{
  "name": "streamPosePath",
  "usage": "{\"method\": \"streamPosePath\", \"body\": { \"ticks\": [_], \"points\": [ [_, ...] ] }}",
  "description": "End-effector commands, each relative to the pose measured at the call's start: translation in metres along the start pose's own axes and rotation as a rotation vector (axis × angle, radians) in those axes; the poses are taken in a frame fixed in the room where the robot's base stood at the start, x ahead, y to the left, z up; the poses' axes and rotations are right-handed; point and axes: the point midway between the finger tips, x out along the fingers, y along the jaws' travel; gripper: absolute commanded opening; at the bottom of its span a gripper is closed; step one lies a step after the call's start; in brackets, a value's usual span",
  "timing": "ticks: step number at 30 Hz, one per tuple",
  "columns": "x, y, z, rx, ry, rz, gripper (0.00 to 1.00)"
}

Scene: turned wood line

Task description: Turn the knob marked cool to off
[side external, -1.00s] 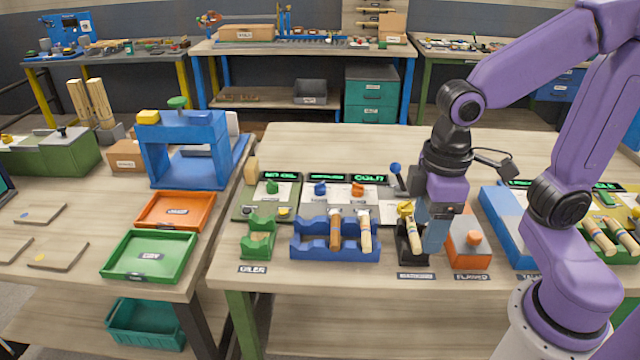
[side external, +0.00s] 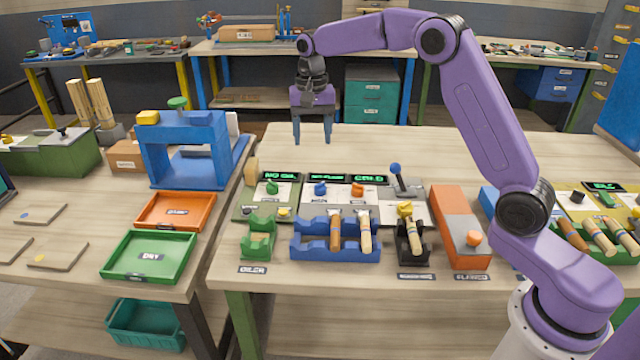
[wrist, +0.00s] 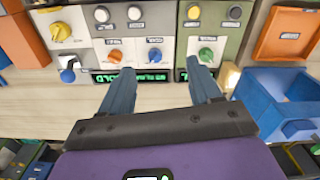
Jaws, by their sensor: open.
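A grey panel (side external: 340,202) on the middle bench carries a blue knob (side external: 320,188) and an orange knob (side external: 357,189). The wrist view also shows the blue knob (wrist: 155,55) and the orange knob (wrist: 114,56). A green knob (side external: 272,187) sits on the green panel to the left, also in the wrist view (wrist: 206,54). The small knob labels are too blurred to read, so I cannot tell which says cool. My gripper (side external: 312,140) is open and empty, pointing down, behind and above the panels.
Lit green displays (side external: 369,179) stand behind the knobs; one reads COLD. A blue-tipped lever (side external: 396,171) is to the right. A blue rack (side external: 335,250) with wooden-handled tools is in front. The blue press (side external: 185,130) stands left. The bench behind the displays is clear.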

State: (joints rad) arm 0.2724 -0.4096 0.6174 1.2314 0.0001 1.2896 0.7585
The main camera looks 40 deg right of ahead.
Motion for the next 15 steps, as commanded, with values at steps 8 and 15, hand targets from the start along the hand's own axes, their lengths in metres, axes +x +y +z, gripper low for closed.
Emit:
{"method": "streamPosePath", "body": {
  "ticks": [8, 15],
  "points": [
    [0.014, 0.021, -0.06, 0.249, -0.003, 0.003, 0.63],
    [0.025, 0.025, -0.066, 0.279, -0.004, 0.005, 0.63]
  ]
}}
